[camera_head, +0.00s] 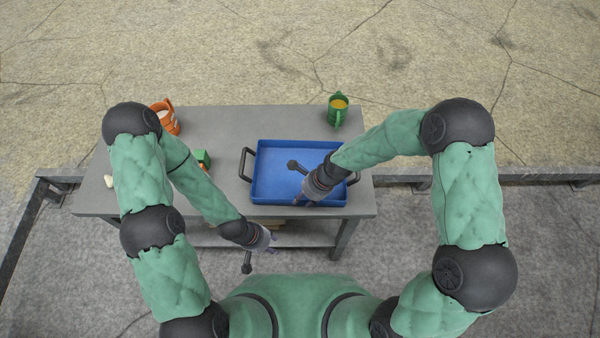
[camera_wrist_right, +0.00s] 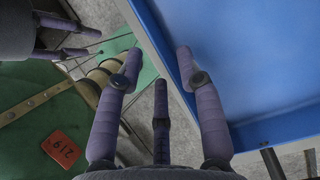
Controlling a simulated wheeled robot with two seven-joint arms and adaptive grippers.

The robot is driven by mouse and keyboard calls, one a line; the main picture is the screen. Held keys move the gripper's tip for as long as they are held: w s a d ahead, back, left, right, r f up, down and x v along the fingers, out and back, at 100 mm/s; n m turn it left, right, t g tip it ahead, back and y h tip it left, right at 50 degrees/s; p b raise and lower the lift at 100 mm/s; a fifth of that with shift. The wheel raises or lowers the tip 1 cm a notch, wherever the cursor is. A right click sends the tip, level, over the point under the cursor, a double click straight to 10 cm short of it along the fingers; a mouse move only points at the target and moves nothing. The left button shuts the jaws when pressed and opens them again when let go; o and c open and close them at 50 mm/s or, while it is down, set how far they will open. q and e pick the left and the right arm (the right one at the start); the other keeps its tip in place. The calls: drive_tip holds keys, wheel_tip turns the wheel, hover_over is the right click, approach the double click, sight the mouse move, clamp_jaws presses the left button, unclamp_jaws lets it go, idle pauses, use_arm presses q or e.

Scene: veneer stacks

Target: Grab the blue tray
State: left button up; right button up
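The blue tray (camera_head: 275,172) lies on the grey table, with a dark handle at its left end (camera_head: 246,163) and another at its right end, partly hidden by my right arm. My right gripper (camera_head: 303,202) is over the tray's front edge, right of its middle. In the right wrist view its fingers (camera_wrist_right: 159,66) are apart and empty; one is at the tray's rim (camera_wrist_right: 172,52), the other outside it. Contact cannot be told. My left gripper (camera_head: 273,243) is in front of the table edge, apart from the tray, its fingers spread and empty.
An orange mug (camera_head: 168,118) and a green block (camera_head: 203,158) are on the left, partly behind my left arm. A small pale object (camera_head: 109,181) lies at the left edge. The back middle is clear.

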drive_tip(key=shift+b+x, duration=0.35)
drive_tip(key=shift+x, duration=1.6)
clamp_jaws()
drive_tip(key=shift+w, duration=0.1)
drive_tip(key=shift+r, duration=0.1)
